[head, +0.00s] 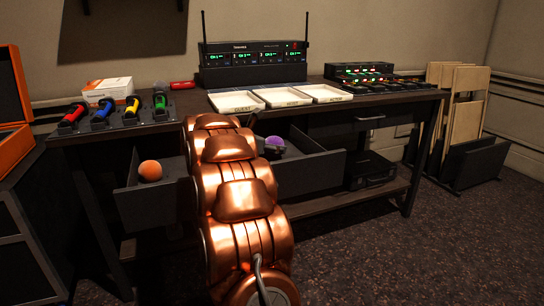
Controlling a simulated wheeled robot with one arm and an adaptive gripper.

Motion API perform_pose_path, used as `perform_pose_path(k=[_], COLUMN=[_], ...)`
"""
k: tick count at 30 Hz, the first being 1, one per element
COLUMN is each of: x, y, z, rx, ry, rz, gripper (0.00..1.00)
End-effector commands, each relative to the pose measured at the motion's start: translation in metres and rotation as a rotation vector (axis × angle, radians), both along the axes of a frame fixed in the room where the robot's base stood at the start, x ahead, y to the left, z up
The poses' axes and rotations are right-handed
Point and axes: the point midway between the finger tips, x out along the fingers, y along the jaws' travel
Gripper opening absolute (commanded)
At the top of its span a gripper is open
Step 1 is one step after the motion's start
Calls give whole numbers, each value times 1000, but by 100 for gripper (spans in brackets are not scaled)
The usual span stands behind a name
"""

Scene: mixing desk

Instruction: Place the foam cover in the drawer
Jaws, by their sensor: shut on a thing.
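An orange foam cover (150,171) rests inside the open drawer (150,206) on the left of the desk. A purple foam cover (274,142) shows just right of my copper arm, over the open drawer space behind a dark front panel (312,174). My gripper (272,149) is mostly hidden behind my arm; small grey parts show at the purple cover, and it is shut on it. Whether the purple cover touches the drawer floor cannot be told. My arm hides the middle of the drawer front, so I cannot tell if both panels are one drawer.
Several coloured microphones (118,112) and a white box (108,91) stand on the desk's left. Three white trays (283,97), a wireless receiver (253,62) and a mixer (370,77) fill the rest. A right drawer (369,118) is shut. A black case (370,170) lies below.

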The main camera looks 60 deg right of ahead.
Motion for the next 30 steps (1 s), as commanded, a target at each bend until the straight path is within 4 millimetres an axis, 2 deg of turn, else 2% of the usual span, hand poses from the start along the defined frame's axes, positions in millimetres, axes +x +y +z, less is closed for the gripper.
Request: perform_pose_path(k=[1,4,11,12,18,30], x=[-1,-1,0,0,0,1], y=[0,0,0,0,0,2], z=[-11,-23,-26,-26,-25,-23], rx=[1,-1,2,3,1,0], ry=[5,3,0,-1,-1,-1], rz=[-1,-1,0,0,1,2], gripper=[51,51,49,67,88,90])
